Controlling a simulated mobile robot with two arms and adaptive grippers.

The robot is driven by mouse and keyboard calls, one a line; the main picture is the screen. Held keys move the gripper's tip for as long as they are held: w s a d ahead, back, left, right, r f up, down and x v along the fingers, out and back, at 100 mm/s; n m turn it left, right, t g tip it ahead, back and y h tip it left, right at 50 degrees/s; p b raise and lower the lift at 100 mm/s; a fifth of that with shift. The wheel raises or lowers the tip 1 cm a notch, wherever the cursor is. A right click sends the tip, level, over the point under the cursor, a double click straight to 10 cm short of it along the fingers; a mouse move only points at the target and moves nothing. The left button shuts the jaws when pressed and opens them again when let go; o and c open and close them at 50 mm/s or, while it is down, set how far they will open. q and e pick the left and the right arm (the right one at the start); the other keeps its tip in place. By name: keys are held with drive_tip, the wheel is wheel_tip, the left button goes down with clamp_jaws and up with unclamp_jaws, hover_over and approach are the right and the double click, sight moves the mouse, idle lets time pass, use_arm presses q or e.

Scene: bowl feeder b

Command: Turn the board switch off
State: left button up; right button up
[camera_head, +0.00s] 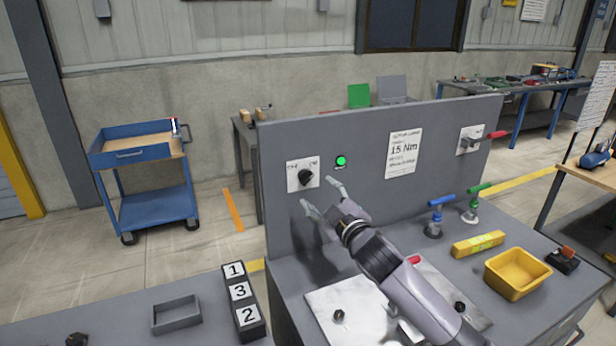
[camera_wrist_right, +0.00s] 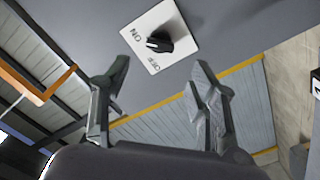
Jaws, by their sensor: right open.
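The board switch is a black rotary knob (camera_head: 305,177) on a white plate marked with OFF and ON, at the left of the grey upright board (camera_head: 370,160). A green lamp (camera_head: 341,161) is lit to its right. In the right wrist view, the knob (camera_wrist_right: 158,43) is ahead of the fingertips, between the ON and OFF labels; its pointer's exact setting is hard to read. My right gripper (camera_head: 318,193) is open and empty, just below and to the right of the switch plate, apart from the knob. My left gripper is not in view.
A second switch with a red handle (camera_head: 497,135) is at the board's right. Blue (camera_head: 435,215) and green (camera_head: 473,205) handled fittings, a yellow block (camera_head: 478,244) and a yellow bin (camera_head: 517,273) stand on the bench to the right. Numbered blocks (camera_head: 240,292) lie at the lower left.

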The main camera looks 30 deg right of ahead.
sight(307, 179)
drive_tip(key=w, duration=0.2)
drive_tip(key=w+p, duration=0.1)
drive_tip(key=w, duration=0.5)
drive_tip(key=shift+d+p, duration=0.25)
drive_tip(key=shift+p, duration=0.15)
drive_tip(key=shift+c, duration=0.6)
drive_tip(key=c, duration=1.1)
